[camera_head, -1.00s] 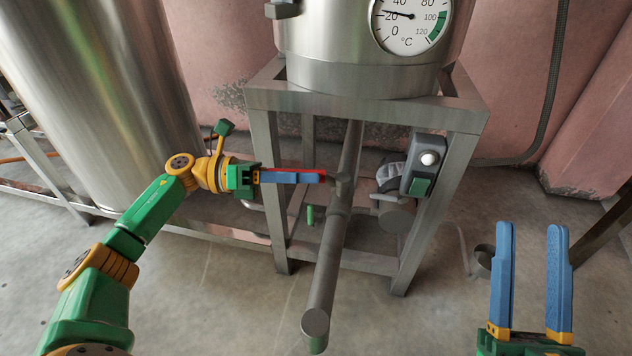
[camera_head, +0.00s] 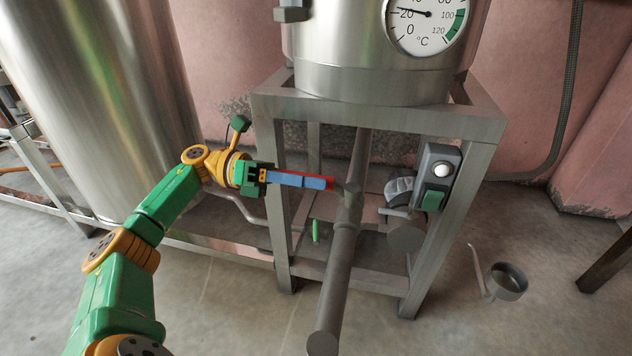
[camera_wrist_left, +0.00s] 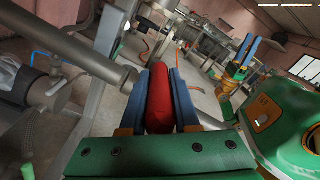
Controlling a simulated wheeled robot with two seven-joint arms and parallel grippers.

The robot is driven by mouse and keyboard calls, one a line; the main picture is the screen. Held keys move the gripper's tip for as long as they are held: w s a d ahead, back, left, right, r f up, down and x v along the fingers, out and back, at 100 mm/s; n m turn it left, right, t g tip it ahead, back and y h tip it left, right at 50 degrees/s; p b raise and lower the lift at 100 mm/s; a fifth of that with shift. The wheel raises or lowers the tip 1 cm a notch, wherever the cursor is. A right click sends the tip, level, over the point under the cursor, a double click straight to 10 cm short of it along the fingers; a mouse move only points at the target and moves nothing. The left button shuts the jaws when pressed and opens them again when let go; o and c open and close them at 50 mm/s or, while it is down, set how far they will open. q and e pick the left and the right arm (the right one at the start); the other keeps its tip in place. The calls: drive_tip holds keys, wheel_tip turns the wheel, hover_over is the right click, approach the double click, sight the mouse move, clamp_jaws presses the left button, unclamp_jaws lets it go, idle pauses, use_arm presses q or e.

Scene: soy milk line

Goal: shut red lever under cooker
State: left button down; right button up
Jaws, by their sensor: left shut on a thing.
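The cooker (camera_head: 370,75) is a steel vessel with a round dial, standing on a metal frame. Under it, the red lever (camera_head: 331,183) sits at the side of a grey pipe (camera_head: 346,225). My left gripper (camera_head: 318,182) reaches in from the left, its blue fingers shut along the lever and hiding much of it in the head view. In the left wrist view the red lever (camera_wrist_left: 160,95) lies between the two blue fingers. My right gripper (camera_wrist_left: 243,52) shows small in the left wrist view, its blue fingers apart and empty.
A switch box (camera_head: 433,178) with a white button and a green switch is on the frame's right leg (camera_head: 455,200). A large steel tank (camera_head: 95,100) stands at the left. A small metal cup (camera_head: 507,281) is at the right. Open floor lies in front.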

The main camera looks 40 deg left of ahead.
use_arm(q)
drive_tip(key=shift+r, duration=0.1)
drive_tip(key=c, duration=0.7)
unclamp_jaws()
drive_tip(key=shift+d, duration=0.1)
drive_tip(key=shift+o, duration=0.2)
drive_tip(key=v, duration=0.6)
drive_tip(key=shift+w, duration=0.15)
drive_tip(key=shift+s+a, duration=0.3)
drive_tip(key=shift+a, duration=0.25)
drive_tip(key=shift+a, duration=0.1)
